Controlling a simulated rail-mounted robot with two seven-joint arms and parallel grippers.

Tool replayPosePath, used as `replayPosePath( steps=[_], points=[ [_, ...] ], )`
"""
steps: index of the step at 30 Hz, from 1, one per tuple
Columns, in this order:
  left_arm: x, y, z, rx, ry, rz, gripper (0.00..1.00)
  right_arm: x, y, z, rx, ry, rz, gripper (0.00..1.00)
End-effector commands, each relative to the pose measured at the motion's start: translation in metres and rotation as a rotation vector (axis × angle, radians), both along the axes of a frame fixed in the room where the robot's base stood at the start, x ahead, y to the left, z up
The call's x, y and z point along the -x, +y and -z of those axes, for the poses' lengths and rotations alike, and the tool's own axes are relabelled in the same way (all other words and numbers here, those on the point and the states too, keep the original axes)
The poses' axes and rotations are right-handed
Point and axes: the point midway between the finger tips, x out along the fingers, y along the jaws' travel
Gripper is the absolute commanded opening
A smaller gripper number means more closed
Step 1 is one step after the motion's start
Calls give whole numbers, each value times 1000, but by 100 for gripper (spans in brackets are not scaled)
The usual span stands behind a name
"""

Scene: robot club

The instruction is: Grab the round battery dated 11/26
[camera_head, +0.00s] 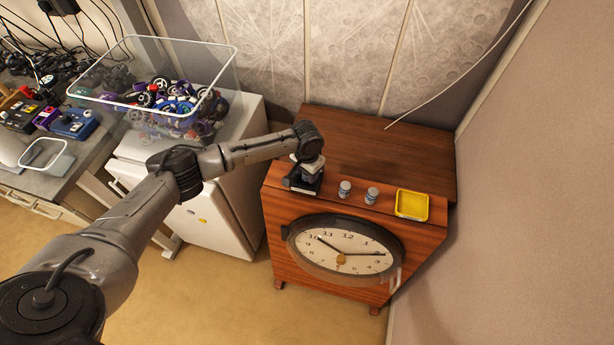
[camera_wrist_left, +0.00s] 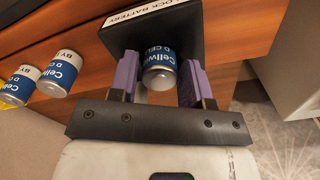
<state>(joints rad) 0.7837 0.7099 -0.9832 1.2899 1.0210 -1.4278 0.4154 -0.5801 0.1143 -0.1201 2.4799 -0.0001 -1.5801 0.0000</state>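My left gripper (camera_head: 306,172) is at the top front left of the wooden clock cabinet, over a black holder (camera_head: 303,185). In the left wrist view its purple fingers (camera_wrist_left: 159,75) stand on either side of a blue and silver round battery (camera_wrist_left: 159,68). I cannot tell whether they press on it. This battery is at the black holder (camera_wrist_left: 160,25), labelled "...LOCK BATTERY". Two more round batteries, one nearer (camera_wrist_left: 58,75) and one farther left (camera_wrist_left: 18,86), also show in the head view (camera_head: 345,189) (camera_head: 371,196). No date is readable. My right gripper is not in view.
The wooden cabinet (camera_head: 335,218) has a clock (camera_head: 345,247) in its front. A yellow tray (camera_head: 411,205) is right of the batteries. A clear bin of parts (camera_head: 88,97) stands on the white cabinet at left. The cabinet top's rear is clear.

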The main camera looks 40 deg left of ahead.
Motion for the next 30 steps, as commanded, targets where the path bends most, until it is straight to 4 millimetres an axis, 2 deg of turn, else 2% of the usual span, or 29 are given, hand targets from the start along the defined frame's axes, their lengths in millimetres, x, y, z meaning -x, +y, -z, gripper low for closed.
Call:
replayPosePath(
  steps=[2,11,22,26,30],
  points=[
    [0,0,0,0,0,0,37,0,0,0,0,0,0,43],
    [0,0,0,0,0,0,8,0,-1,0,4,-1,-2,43],
    [-1,0,-6,0,-2,0,8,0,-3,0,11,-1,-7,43],
    [-1,0,-17,0,-3,0,7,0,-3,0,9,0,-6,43],
    [-1,0,-37,1,-3,1,7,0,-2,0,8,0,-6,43]
  ],
)
